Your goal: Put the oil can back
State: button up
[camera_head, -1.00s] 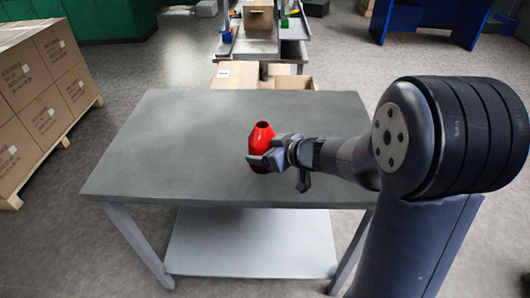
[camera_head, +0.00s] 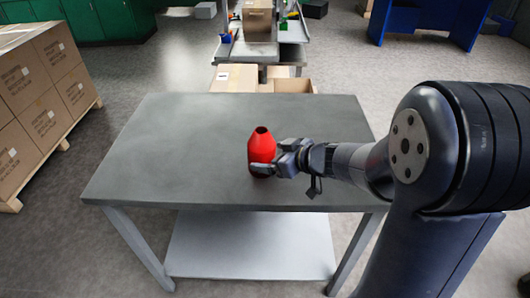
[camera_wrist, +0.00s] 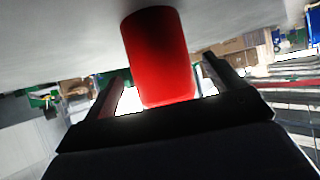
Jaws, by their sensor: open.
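My gripper (camera_head: 268,169) reaches in from the right, low beside the can. In the wrist view, the can (camera_wrist: 160,55) shows between the two spread fingers of my gripper (camera_wrist: 160,85), with gaps on both sides. The jaws are open. The head view hides part of the can's lower right behind the gripper.
The rest of the tabletop is bare. Open cardboard boxes (camera_head: 294,86) stand behind the table, and a farther bench holds another box (camera_head: 257,17). Stacked cartons (camera_head: 38,95) on a pallet stand at the left.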

jog(key=p+v, duration=0.2)
jog(key=v, duration=0.6)
jog(key=shift+d, duration=0.2)
jog(key=shift+s+r, duration=0.1)
jog(key=shift+s, duration=0.05)
jog(key=shift+c, duration=0.4)
